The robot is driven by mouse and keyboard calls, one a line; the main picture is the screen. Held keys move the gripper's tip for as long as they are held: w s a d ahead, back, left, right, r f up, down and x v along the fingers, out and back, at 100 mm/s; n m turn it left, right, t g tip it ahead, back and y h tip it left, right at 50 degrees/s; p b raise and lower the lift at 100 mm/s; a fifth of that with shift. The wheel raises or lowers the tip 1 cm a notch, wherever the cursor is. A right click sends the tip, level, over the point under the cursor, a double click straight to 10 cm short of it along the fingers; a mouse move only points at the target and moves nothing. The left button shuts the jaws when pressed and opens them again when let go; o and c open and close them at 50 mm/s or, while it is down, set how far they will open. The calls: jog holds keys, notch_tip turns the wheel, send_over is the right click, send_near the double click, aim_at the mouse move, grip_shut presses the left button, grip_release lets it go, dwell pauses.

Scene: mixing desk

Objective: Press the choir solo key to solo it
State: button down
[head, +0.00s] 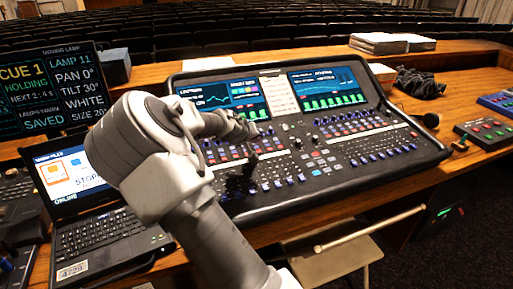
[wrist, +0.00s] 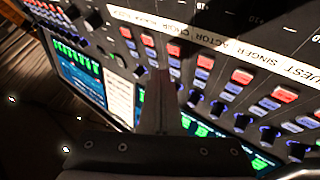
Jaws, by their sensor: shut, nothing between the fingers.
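The mixing desk (head: 330,165) stands on the wooden counter, with rows of small red and blue keys. In the wrist view a white label strip (wrist: 215,42) runs across the panel; I read words such as CHOIR, ACTOR and GUEST SINGER, the smaller ones blurred. Columns of keys sit beside it, each with a red key such as this one (wrist: 174,49) and blue keys below. My gripper (wrist: 161,72) is shut and empty, its fingertips over the key columns near the CHOIR lettering. In the head view my gripper (head: 252,162) is dark and partly hidden. I cannot tell contact or which key is solo.
A laptop (head: 110,235) and a lamp monitor (head: 45,90) stand left of the desk. The desk's screens (head: 328,87) rise behind the keys. A folding chair (head: 335,260) stands in front.

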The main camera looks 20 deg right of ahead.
jog(key=shift+f, duration=0.15)
jog(key=shift+f+b, duration=0.3)
jog(key=shift+f, duration=0.25)
dwell(0.6)
jog(key=shift+r, duration=0.7)
jog(key=shift+p, duration=0.3)
jog(key=shift+s+r+p, duration=0.15)
jog(key=shift+r+p, duration=0.7)
jog(key=shift+r, duration=0.45)
jog(key=shift+s+r+p, duration=0.15)
jog(key=shift+r+p, duration=0.65)
jog(key=shift+r, duration=0.45)
